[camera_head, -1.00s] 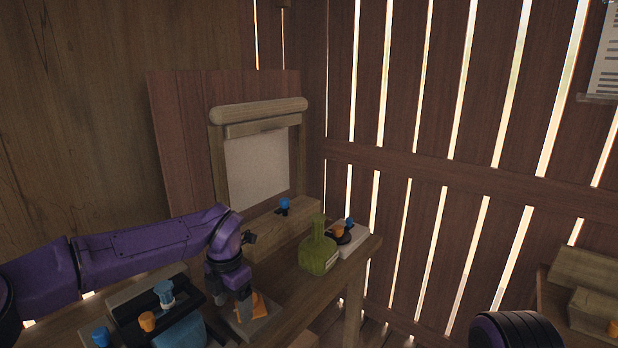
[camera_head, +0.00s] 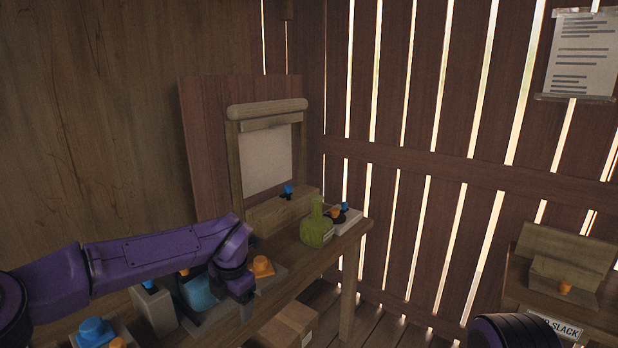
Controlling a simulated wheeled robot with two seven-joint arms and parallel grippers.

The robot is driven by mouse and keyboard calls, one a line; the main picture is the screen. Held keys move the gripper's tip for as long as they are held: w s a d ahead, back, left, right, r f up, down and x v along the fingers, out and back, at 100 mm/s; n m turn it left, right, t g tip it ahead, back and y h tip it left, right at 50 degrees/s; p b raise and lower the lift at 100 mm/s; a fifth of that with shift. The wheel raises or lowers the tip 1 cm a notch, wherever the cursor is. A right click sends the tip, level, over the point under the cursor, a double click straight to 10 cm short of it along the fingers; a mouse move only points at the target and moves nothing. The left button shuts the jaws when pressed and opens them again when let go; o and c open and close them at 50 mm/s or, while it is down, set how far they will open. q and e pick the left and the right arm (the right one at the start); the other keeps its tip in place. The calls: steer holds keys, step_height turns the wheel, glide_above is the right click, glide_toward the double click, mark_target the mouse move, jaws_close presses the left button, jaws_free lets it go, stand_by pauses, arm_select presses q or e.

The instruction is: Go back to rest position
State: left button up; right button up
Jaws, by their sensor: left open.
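My left arm comes in from the left, and its left gripper (camera_head: 240,288) is over the near part of the wooden table (camera_head: 290,262). It points down and looks empty; its fingertips are hard to make out. Beside it, an orange knobbed piece (camera_head: 262,266) sits on a grey pad. A blue container (camera_head: 198,292) stands left of the gripper, partly hidden by my arm. My right gripper is not in view; only a dark rounded part of my right arm shows at the bottom right.
A green bottle (camera_head: 317,226) and a white block (camera_head: 347,221) with knobs stand at the table's far end. A cardboard box (camera_head: 287,325) is below the table's edge. Another wooden stand (camera_head: 555,300) is at the right. Floor shows between them.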

arm_select(q)
steer(key=s+a+f+m+t+y, duration=0.25)
steer(key=s+f+m, duration=0.45)
steer(key=f, duration=0.5)
steer(key=s+a+f+m+t+y, duration=0.1)
steer(key=s+f+m+t, duration=0.2)
steer(key=s+f+m, duration=0.65)
steer(key=s+a+f+m+g, duration=0.2)
steer(key=s+a+f, duration=0.2)
steer(key=s, duration=0.6)
steer(key=s+a+f+m+g+h, duration=0.1)
steer(key=s+a+f+m, duration=0.2)
steer(key=s, duration=0.8)
steer(key=a+f, duration=0.1)
steer(key=a, duration=0.1)
steer(key=shift+s+a+f+m+g, duration=0.25)
steer(key=shift+s+a+m+g, duration=0.05)
steer(key=shift+a+m+g, duration=0.1)
